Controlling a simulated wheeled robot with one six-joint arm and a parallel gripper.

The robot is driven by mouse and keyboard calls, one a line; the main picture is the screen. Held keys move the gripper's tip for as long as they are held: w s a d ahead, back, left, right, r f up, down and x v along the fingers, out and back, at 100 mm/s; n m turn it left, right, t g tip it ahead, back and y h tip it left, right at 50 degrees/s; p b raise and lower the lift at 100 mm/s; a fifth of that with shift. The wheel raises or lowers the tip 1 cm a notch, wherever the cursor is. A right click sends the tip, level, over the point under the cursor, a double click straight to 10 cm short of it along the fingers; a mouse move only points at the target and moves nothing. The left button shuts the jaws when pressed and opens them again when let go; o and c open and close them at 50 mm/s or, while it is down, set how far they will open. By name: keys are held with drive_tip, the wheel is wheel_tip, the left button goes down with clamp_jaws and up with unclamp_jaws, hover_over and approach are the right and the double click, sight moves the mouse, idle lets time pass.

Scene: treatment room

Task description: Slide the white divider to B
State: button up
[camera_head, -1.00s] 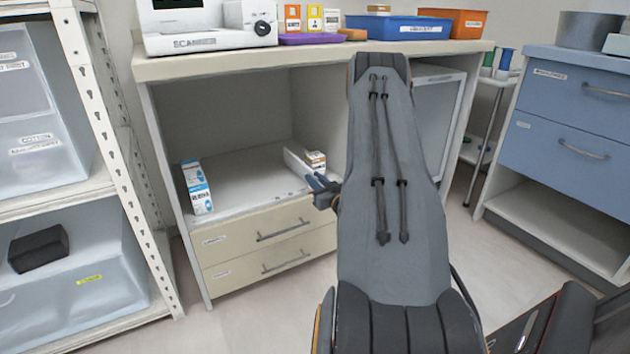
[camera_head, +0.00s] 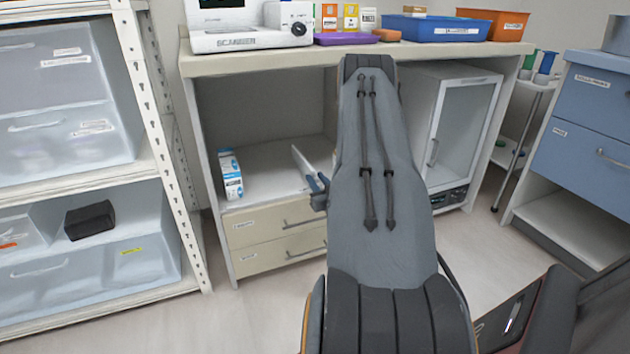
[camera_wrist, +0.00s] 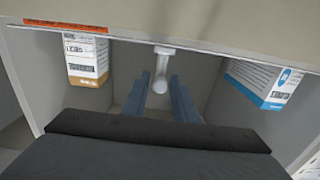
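The white divider (camera_head: 303,168) stands upright on the white shelf of the open cabinet bay, between a blue-and-white box on the left and the arm on the right. In the wrist view its pale front end (camera_wrist: 161,72) shows between the two blue fingers. My gripper (camera_head: 318,190) is at the divider's front end, and in the wrist view (camera_wrist: 160,98) its fingers lie one on each side of it, with narrow gaps. I cannot read a B mark on the shelf edge.
The blue-and-white box (camera_head: 230,175) stands at the shelf's left; it also shows in the wrist view (camera_wrist: 262,84). An orange-and-white box (camera_wrist: 87,62) is on the divider's other side, hidden by my arm in the head view. Drawers (camera_head: 270,232) lie below the shelf.

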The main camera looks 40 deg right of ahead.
drive_tip(key=shift+o, duration=0.8)
drive_tip(key=shift+a, duration=0.1)
drive_tip(key=p+v, duration=0.2)
drive_tip(key=v, duration=0.5)
drive_tip(key=shift+s, duration=0.35)
drive_tip(key=shift+a, duration=0.15)
